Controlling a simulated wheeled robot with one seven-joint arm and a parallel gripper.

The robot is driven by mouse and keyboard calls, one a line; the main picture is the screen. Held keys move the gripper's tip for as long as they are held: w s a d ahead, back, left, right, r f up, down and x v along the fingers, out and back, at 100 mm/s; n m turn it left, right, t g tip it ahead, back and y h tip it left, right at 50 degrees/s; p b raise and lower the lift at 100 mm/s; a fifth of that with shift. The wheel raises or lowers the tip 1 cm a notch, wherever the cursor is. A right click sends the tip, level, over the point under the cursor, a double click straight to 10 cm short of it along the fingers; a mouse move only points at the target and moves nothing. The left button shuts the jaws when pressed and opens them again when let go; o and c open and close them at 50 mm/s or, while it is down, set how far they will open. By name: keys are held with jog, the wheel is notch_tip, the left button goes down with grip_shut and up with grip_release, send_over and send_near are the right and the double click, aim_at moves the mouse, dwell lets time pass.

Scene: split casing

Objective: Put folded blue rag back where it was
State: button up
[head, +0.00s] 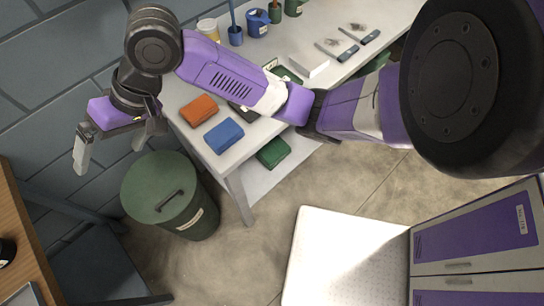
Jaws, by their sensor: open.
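The folded blue rag (223,136) lies flat on the near corner of the white table (207,157), next to a folded orange rag (199,110). My gripper (119,154) is at the left, its two fingers spread apart with nothing between them. It hangs above the floor near the green bin, left of the table and apart from the blue rag. My arm crosses over the table and hides part of its middle.
A lidded green bin (166,190) stands between my gripper and the table leg. A folded green cloth (273,152) lies on the table's lower shelf. A wooden bench (15,215) is at the left.

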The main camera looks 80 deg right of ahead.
jog(key=w+a+r+m+t+y, duration=0.25)
jog(key=a+r+t, duration=0.25)
jog(key=a+t, duration=0.5)
jog(key=s+d+f+m+g+h, duration=0.1)
jog(key=s+f+h, duration=0.35)
jog(key=s, duration=0.45)
jog(key=s+d+f+h, duration=0.25)
jog(key=s+f, duration=0.35)
jog(key=s, duration=0.3)
jog(key=s+d+n, duration=0.3)
jog(key=s+n, duration=0.1)
jog(key=s, duration=0.4)
jog(key=s+d+r+n, duration=0.1)
jog(key=s+d+n, duration=0.2)
jog(key=s, duration=0.5)
jog(key=shift+n+h, duration=0.35)
jog(key=shift+n, duration=0.3)
jog(key=shift+d, duration=0.1)
